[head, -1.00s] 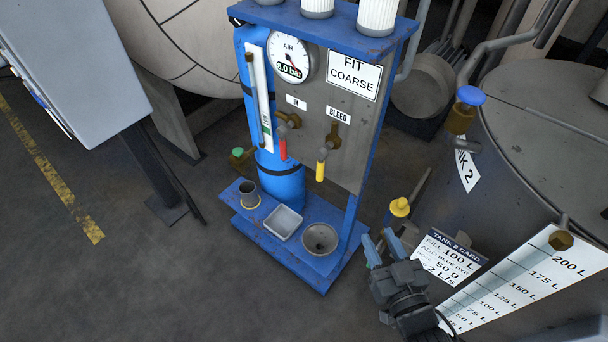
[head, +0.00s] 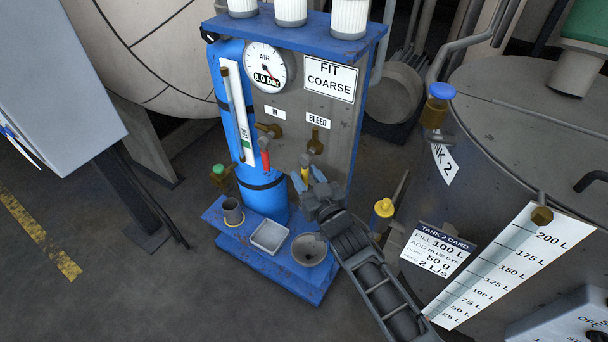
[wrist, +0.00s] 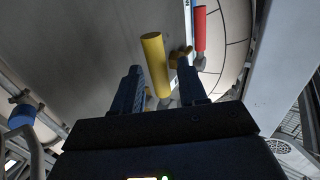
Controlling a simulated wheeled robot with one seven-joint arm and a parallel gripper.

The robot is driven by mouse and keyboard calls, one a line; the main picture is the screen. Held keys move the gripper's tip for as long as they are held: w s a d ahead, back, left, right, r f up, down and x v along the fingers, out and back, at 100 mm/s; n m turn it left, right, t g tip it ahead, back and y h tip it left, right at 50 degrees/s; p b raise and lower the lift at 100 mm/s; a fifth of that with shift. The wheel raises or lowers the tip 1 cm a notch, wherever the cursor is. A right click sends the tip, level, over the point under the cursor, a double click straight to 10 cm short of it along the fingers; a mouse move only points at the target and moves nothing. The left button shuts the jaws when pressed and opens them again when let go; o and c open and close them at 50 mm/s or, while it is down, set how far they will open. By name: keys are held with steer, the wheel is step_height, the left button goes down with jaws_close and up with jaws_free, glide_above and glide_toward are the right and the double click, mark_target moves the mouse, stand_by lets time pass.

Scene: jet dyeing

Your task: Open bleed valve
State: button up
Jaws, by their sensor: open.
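The bleed valve has a yellow handle (head: 305,172) hanging down from a brass body (head: 315,140) under the BLEED label (head: 317,119). My gripper (head: 308,180) is open at the lower part of the yellow handle. In the wrist view the yellow handle (wrist: 155,62) stands between my two open fingers (wrist: 162,88), with a gap on each side; I cannot tell whether either touches it.
A red-handled valve (head: 265,155) hangs left of the bleed valve. Tank 2 (head: 490,130) is at the right.

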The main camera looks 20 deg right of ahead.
steer(key=shift+w, duration=0.65)
jaws_close()
